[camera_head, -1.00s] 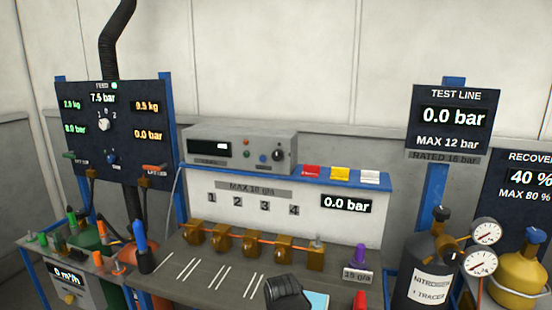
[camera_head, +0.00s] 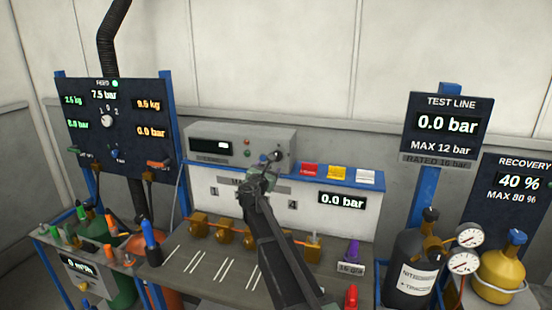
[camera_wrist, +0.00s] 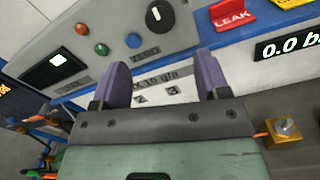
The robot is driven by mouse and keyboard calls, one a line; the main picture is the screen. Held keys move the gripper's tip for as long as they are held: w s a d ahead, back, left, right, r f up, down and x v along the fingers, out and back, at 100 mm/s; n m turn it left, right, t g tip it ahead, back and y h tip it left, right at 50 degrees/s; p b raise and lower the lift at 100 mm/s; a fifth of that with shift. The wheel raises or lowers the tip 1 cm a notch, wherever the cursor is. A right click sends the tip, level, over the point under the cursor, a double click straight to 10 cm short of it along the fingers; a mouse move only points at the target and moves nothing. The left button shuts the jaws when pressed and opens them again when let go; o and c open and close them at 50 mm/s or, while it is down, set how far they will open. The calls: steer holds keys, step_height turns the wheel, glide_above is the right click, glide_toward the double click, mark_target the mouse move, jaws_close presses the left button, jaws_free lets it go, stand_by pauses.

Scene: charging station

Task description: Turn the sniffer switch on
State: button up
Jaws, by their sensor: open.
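The sniffer, a grey box (camera_head: 222,145) with a small display, stands on the blue shelf at the back of the bench. Its black rotary switch (camera_wrist: 159,15) with a white pointer mark shows at the top of the wrist view, the pointer toward the upper part of the knob. In the head view the switch is largely covered by my gripper (camera_head: 268,158). My gripper (camera_wrist: 163,75) is open and empty, its two purple fingers apart. In the wrist view the switch is beyond the fingertips, about centred between them, with no visible contact.
Red, green and blue buttons, the blue one (camera_wrist: 133,40) labelled ZERO, sit left of the switch. A red LEAK block (camera_head: 309,170), a yellow block (camera_head: 337,173) and a white block (camera_head: 366,176) stand right of the box. Brass valves (camera_head: 198,224) line the bench below.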

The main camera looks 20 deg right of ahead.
steer(key=x, duration=1)
steer(key=shift+w+d, duration=0.25)
steer(key=shift+d, duration=0.05)
steer(key=shift+s, duration=0.1)
steer(key=shift+c, duration=0.3)
steer(key=c, duration=0.9)
